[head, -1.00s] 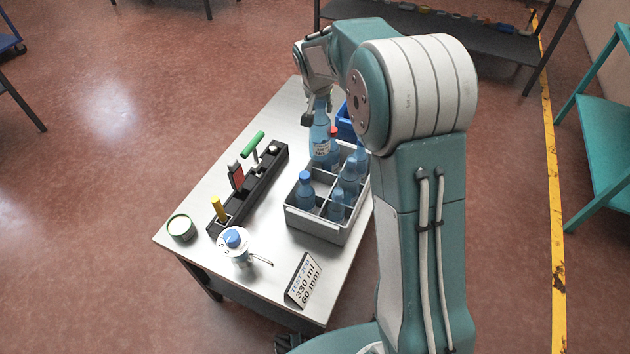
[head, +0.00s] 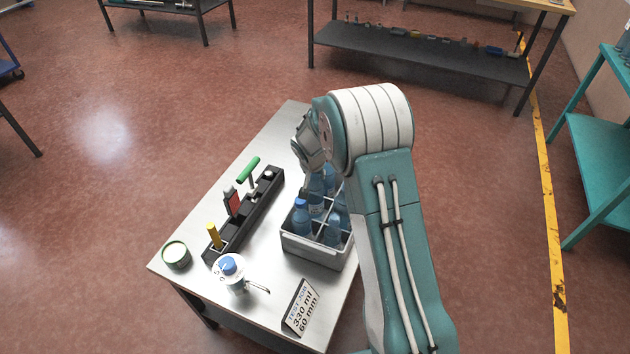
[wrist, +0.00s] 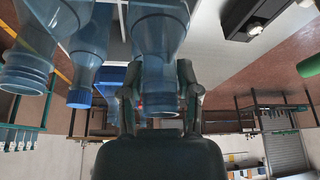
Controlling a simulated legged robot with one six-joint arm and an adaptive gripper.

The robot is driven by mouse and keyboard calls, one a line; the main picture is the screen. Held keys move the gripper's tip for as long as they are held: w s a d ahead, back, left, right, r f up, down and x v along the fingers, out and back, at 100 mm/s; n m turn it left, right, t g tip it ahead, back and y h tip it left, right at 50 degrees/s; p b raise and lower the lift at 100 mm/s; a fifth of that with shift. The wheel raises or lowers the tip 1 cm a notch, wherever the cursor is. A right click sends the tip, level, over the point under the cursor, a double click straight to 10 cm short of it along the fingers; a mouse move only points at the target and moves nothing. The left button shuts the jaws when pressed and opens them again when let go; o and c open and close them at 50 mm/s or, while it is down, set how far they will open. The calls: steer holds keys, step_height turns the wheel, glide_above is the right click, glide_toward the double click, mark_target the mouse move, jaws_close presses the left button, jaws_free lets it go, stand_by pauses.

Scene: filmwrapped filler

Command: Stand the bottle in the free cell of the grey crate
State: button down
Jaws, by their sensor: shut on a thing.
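My gripper (head: 307,190) is above the crate's left side, shut on the neck of a clear blue bottle (head: 317,207). That bottle is roughly upright, its lower part below the crate's rim among the dividers. In the wrist view the held bottle (wrist: 158,35) lies between both fingers, with other bottles (wrist: 88,50) close on its left. Its base is hidden, so I cannot tell whether it touches the crate floor.
A black tool rack (head: 245,215) with upright tools stands left of the crate. The table's far left surface is clear.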

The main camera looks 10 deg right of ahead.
step_height(320, 180, down, 3)
steer(key=shift+r, duration=0.1)
steer(key=shift+c, duration=1.6)
jaws_free()
